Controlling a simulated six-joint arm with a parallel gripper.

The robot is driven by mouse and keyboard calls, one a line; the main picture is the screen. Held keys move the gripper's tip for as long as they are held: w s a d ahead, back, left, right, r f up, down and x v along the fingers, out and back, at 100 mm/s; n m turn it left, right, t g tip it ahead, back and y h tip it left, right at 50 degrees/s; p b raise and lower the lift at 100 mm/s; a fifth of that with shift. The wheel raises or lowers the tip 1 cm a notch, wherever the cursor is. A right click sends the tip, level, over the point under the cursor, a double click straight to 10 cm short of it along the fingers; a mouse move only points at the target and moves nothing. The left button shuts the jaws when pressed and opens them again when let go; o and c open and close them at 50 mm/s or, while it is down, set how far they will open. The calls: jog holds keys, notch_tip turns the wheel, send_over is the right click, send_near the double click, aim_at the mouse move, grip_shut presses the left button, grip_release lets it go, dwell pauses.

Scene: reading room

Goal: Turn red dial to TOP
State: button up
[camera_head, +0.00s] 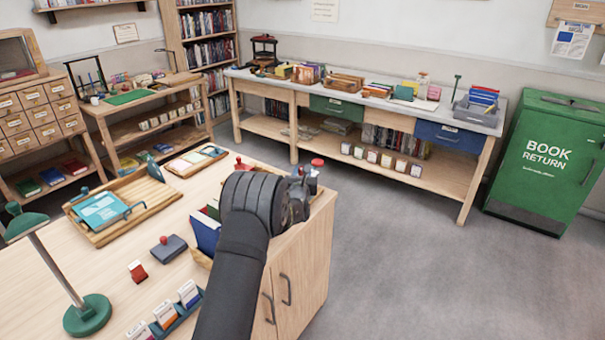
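No red dial can be made out for certain. A small red knob (239,161) shows behind my arm on the wooden desk (100,265). A round red top (317,162) shows just right of my gripper (298,192), on a small container at the desk's right end. My dark arm reaches up from the bottom middle. The gripper is beside or over that desk end; contact cannot be told. Its fingers are too small and dark to show whether they are open, and the wrist hides part of the desk behind it.
On the desk are a wooden tray (152,193) with a teal book (100,210), a grey stamp block (168,249), a small red block (138,272), blue books (205,232) and a green lamp (88,315). A long bench (455,120) stands behind. Grey floor (430,265) is clear at right.

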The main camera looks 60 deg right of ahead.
jog(key=o, duration=0.4)
jog(key=shift+a, duration=0.1)
jog(key=v, duration=0.7)
jog(key=shift+s+a, duration=0.15)
jog(key=shift+c, duration=0.2)
